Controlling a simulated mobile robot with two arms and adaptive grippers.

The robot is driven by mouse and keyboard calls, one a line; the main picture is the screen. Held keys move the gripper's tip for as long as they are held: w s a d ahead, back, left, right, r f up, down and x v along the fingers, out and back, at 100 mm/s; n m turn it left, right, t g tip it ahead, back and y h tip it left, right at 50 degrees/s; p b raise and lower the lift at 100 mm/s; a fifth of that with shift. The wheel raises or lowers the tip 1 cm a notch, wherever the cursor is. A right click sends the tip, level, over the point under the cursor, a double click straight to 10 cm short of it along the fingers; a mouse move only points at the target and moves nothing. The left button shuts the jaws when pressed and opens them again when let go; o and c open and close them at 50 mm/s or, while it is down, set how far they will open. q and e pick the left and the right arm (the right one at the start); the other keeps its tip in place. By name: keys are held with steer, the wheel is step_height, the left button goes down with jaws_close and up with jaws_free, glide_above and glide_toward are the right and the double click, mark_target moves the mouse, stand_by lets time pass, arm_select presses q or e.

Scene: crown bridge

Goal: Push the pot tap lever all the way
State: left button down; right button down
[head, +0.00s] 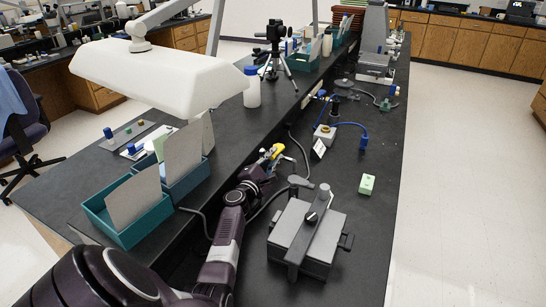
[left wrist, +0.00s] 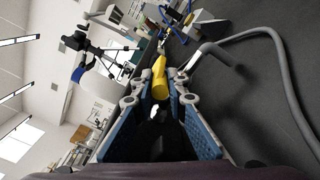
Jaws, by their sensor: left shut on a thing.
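A yellow lever-like piece (head: 276,151) stands at the back edge of the dark bench, and I take it as the tap lever. In the left wrist view the yellow piece (left wrist: 159,78) lies between the fingertips of my left gripper (left wrist: 160,97). In the head view my left gripper (head: 268,158) reaches it from the near side. The fingers are shut on the yellow piece, and their blue pads show on both sides. The tap body is mostly hidden by the gripper. My right gripper is not in view.
A grey clamped box (head: 337,223) with a black knob sits right of my arm. A grey hose (left wrist: 275,35) runs close to my gripper. Teal trays (head: 130,233) stand left of my arm. A pale green block (head: 367,184) lies on otherwise clear bench to the right.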

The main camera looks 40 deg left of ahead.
arm_select(q)
steer(key=shift+w+d+n+g+y, duration=0.1)
steer(key=shift+d+n+g+y, duration=0.25)
steer(key=shift+n+y, duration=0.5)
steer(key=shift+a, duration=0.1)
steer(key=c, duration=1.9)
jaws_free()
steer(key=shift+v, duration=6)
steer(key=shift+f, duration=0.1)
steer(key=shift+c, duration=0.2)
